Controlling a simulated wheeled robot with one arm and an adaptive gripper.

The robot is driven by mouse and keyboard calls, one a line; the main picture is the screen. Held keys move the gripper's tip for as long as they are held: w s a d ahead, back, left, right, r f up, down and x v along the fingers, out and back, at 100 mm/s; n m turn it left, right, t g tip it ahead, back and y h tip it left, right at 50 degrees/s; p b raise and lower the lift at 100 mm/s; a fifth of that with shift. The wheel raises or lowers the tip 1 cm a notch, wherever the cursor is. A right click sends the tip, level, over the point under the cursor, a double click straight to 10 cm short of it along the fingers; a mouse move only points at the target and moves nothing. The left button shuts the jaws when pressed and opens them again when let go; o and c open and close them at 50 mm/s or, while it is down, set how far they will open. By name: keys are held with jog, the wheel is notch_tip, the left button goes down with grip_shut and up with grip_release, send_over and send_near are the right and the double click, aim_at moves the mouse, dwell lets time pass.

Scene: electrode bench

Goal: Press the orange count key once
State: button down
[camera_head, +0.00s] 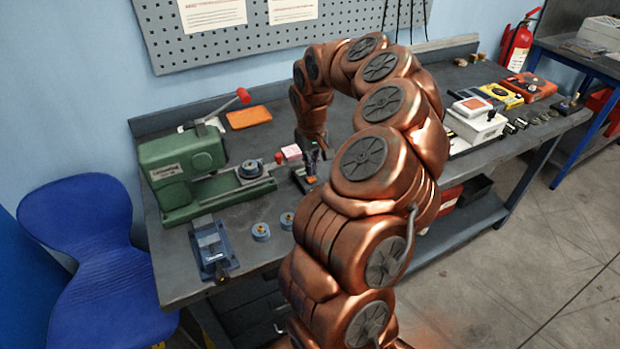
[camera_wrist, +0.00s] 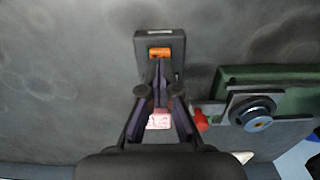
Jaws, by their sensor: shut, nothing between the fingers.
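The orange count key (camera_wrist: 160,52) sits on a small dark box (camera_wrist: 143,45) in the wrist view. In the head view the box (camera_head: 298,183) stands on the bench, partly hidden by my arm and gripper. My gripper (camera_wrist: 158,68) is shut and empty, its fingertips pointing at the box just beside the key's near edge in the wrist view. In the head view my gripper (camera_head: 312,160) hangs downward over the box. I cannot tell whether the fingertips touch the key or are slightly above it.
A green machine (camera_head: 178,165) stands left of the box; part of it shows at the right of the wrist view (camera_wrist: 300,95). A pink-and-white block (camera_head: 291,152) is close to my gripper. A blue fixture (camera_head: 212,247) and small round parts (camera_head: 261,232) lie toward the front edge.

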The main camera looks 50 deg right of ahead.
aim_at(311, 178)
jog(key=shift+f+b, duration=0.95)
jog(key=shift+f, duration=0.1)
dwell(0.7)
jog(key=shift+r+p, duration=0.3)
jog(key=shift+r, duration=2.7)
